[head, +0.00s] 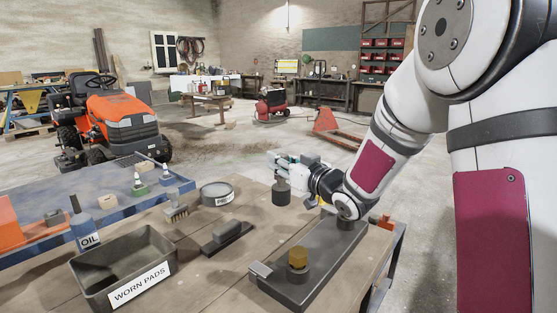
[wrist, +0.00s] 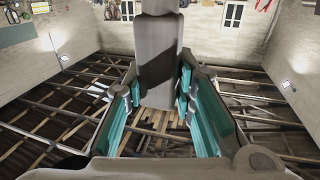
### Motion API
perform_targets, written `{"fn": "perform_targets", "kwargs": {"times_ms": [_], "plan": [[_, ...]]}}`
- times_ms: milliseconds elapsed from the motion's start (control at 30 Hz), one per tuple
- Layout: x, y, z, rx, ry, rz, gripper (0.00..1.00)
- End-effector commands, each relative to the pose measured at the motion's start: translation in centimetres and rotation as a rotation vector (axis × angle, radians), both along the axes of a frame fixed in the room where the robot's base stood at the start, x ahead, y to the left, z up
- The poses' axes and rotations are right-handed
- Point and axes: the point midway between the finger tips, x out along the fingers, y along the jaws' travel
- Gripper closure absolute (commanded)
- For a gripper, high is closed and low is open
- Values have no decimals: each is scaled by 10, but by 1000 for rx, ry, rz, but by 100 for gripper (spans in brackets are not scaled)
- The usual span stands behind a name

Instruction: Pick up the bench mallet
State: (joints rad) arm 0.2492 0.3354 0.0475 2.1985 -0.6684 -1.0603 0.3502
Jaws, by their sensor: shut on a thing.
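My gripper (head: 284,166) is at the far side of the wooden bench and is shut on a dark grey stepped piece, which looks like the bench mallet (head: 281,192). Its thick round end hangs below the fingers in the head view; I cannot tell whether it touches the bench top. In the wrist view the mallet (wrist: 158,75) stands between the teal finger pads of my gripper (wrist: 160,120), with a narrower part above the thick one. The fingers hide part of it.
A tray labelled WORN PADS (head: 126,262), a dark block with a grip (head: 227,237), a brush (head: 176,208), a round tin (head: 217,194) and an oil bottle (head: 86,232) stand on the bench. A dark fixture (head: 325,258) with a brass hexagonal piece (head: 298,257) lies at the right.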

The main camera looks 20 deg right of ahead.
Motion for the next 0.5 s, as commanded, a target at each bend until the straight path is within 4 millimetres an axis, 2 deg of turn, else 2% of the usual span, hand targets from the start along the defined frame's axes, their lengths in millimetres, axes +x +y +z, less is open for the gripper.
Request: {"fn": "perform_targets", "kwargs": {"times_ms": [100,300,500], "plan": [[-33,1,7,-1,-4,-2,100],[-82,3,11,-1,-5,-2,100],[-112,4,13,-1,-5,0,100]]}}
